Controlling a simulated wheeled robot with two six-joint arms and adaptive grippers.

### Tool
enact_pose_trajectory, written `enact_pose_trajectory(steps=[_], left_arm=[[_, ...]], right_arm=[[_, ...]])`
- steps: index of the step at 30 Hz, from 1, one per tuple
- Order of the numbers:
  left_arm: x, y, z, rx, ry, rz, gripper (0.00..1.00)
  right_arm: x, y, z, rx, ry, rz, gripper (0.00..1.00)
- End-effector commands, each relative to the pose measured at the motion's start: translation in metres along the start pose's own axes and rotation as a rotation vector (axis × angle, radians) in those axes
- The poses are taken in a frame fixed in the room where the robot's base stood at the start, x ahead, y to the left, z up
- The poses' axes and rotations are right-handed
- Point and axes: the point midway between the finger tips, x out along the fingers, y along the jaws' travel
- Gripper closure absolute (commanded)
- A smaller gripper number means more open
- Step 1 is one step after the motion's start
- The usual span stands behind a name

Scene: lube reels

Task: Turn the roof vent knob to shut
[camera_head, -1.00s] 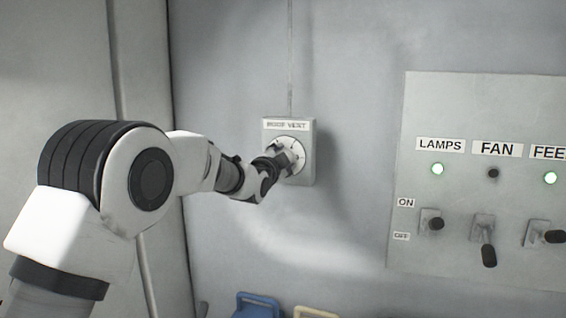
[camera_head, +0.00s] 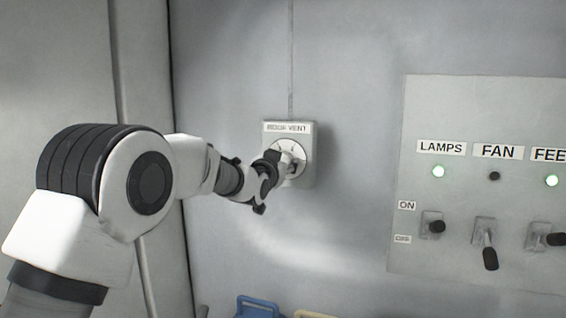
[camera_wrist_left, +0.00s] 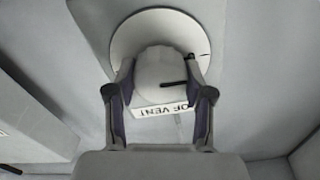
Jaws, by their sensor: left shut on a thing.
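The roof vent box (camera_head: 309,170) is a small grey plate on the wall with a "ROOF VENT" label (camera_head: 287,128) and a pale round dial (camera_head: 297,148). My left gripper (camera_head: 281,165) is at the dial, shut on the knob, and covers much of it in the head view. In the left wrist view the grey knob (camera_wrist_left: 155,68) sits between the two fingers of my left gripper (camera_wrist_left: 160,85), with a dark pointer mark on its right side. The label there is upside down and partly hidden by the knob. My right gripper is not in view.
A switch panel (camera_head: 480,120) is on the wall to the right, with LAMPS, FAN and FEE... labels and black levers. The lights under LAMPS and FEE... are green; the FAN one is dark. A blue object (camera_head: 258,306) shows at the bottom edge.

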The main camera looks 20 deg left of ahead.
Motion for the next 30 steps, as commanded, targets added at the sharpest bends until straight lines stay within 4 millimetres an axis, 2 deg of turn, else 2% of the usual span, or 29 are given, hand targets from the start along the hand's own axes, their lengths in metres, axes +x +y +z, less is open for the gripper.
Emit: enact_pose_trajectory(steps=[1, 15, 16, 17, 18, 26, 30], left_arm=[[0.0001, 0.0014, 0.0049, -0.007, -0.009, 0.003, 0.83], [0.0001, 0.0017, 0.0056, -0.022, -0.011, 0.003, 0.82], [0.0001, 0.0017, 0.0056, -0.022, -0.011, 0.003, 0.37], [0.0001, 0.0016, 0.0054, -0.022, -0.010, 0.003, 0.27], [0.0001, 0.0015, 0.0049, -0.021, -0.009, 0.002, 0.23], [-0.0001, 0.0007, 0.0024, -0.020, -0.005, 0.001, 0.23], [-0.0079, 0.0005, 0.0017, -0.020, -0.004, 0.001, 0.23]], right_arm=[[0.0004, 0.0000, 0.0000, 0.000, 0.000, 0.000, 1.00], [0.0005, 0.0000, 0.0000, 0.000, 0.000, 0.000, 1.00], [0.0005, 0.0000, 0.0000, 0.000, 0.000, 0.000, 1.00], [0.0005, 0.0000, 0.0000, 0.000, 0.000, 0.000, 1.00], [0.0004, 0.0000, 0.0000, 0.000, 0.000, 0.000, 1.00], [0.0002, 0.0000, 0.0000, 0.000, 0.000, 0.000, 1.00], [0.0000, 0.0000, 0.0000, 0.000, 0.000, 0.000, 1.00]])
